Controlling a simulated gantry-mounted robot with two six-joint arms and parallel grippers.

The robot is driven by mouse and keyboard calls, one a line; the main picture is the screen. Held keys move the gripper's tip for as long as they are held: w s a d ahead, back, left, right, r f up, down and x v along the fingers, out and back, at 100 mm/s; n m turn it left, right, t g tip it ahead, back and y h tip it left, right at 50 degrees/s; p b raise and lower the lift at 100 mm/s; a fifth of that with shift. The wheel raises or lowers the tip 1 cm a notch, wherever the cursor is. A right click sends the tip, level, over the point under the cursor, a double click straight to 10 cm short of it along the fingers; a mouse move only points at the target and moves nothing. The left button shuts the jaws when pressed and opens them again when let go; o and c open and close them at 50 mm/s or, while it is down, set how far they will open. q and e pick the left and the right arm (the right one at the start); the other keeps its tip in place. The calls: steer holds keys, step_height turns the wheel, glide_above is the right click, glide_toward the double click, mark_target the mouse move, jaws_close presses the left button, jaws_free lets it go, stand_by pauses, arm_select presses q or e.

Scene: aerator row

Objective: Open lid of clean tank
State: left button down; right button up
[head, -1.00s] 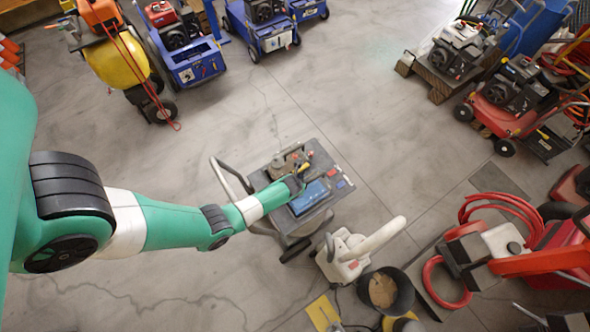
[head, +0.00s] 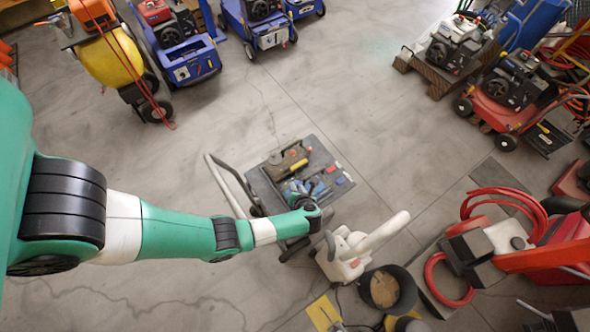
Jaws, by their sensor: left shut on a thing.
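My left arm comes in from the left, and its gripper (head: 311,212) is at the near edge of a grey cart (head: 338,172). The gripper looks small and dark, and its fingers cannot be made out. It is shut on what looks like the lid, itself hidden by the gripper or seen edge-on. No label marks the clean tank. My right gripper is not in view.
A white machine (head: 345,262) with a long pale arm stands close by, near right of the cart. A dark bucket (head: 388,288) is beside it. Red machines with hoses (head: 505,205) stand at right. Floor beyond the cart is clear.

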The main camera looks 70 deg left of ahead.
arm_select(q)
steer(key=w+d+f+m+t+y+b, duration=0.1)
steer(key=d+f+m+y+b, duration=0.4)
steer(key=y+b, duration=1.1)
steer(key=shift+w+d+y+b, duration=0.35)
steer(key=shift+d+b, duration=0.5)
steer(key=shift+b, duration=9.75)
steer(key=c, duration=0.7)
jaws_free()
steer(key=shift+r, duration=0.1)
steer(key=shift+c, duration=0.2)
